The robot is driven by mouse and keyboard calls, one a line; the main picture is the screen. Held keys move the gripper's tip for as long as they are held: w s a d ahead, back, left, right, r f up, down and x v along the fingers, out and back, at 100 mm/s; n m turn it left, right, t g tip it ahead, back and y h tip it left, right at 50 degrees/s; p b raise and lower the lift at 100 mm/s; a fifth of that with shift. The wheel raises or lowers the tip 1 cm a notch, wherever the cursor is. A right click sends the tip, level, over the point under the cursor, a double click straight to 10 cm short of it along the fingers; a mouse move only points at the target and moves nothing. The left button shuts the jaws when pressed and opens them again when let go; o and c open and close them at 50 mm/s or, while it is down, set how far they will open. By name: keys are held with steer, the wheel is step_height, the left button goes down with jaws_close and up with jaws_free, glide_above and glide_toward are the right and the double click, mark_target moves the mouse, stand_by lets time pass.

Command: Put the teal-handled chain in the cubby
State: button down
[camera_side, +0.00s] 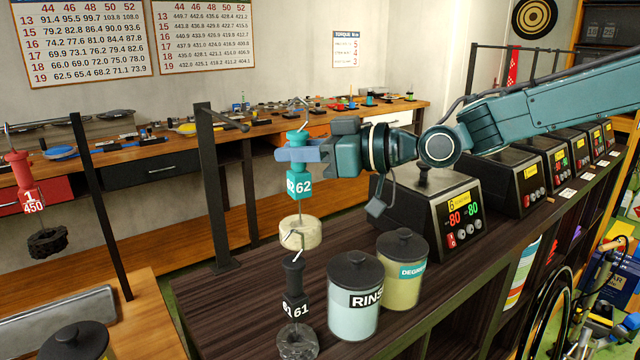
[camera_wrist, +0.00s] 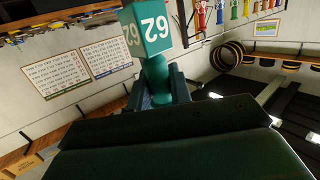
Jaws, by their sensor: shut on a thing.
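The teal-handled chain (camera_side: 300,183) is marked 62, with a hook on top and a pale, wax-coloured coil (camera_side: 312,234) hanging below. My gripper (camera_side: 298,153) is shut on the neck of its teal handle and holds it upright over the dark counter. In the wrist view the teal block (camera_wrist: 150,30) with 62 shows beyond the fingers (camera_wrist: 160,88); the coil is hidden there. Open cubbies (camera_side: 475,308) show under the counter's front edge at the right; their insides are dark.
A black-handled chain marked 61 (camera_side: 294,285) stands in front of the coil, its hook overlapping it in view. A RINSE canister (camera_side: 354,310) and a DEGREASER canister (camera_side: 402,285) stand close by. Wax heaters (camera_side: 440,215) line the counter; a black post (camera_side: 213,185) stands left.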

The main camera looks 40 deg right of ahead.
steer(key=s+d+r+m+t+h, duration=0.1)
steer(key=d+m+h, duration=0.5)
steer(key=d, duration=1.1)
steer(key=s+d+r+m+t+h, duration=0.1)
steer(key=d+m+h, duration=0.55)
steer(key=d, duration=1.05)
steer(key=s+d+f+m+g+h, duration=0.1)
steer(key=s+d+m+g+h, duration=0.1)
steer(key=s+d+h, duration=0.75)
steer(key=s+d+f+y, duration=0.2)
steer(key=s+d+f, duration=0.1)
steer(key=f, duration=0.6)
steer(key=shift+s+d+g, duration=0.2)
steer(key=shift+d+g, duration=0.2)
steer(key=shift+d, duration=0.5)
steer(key=shift+r+m, duration=0.1)
steer(key=shift+m, duration=0.15)
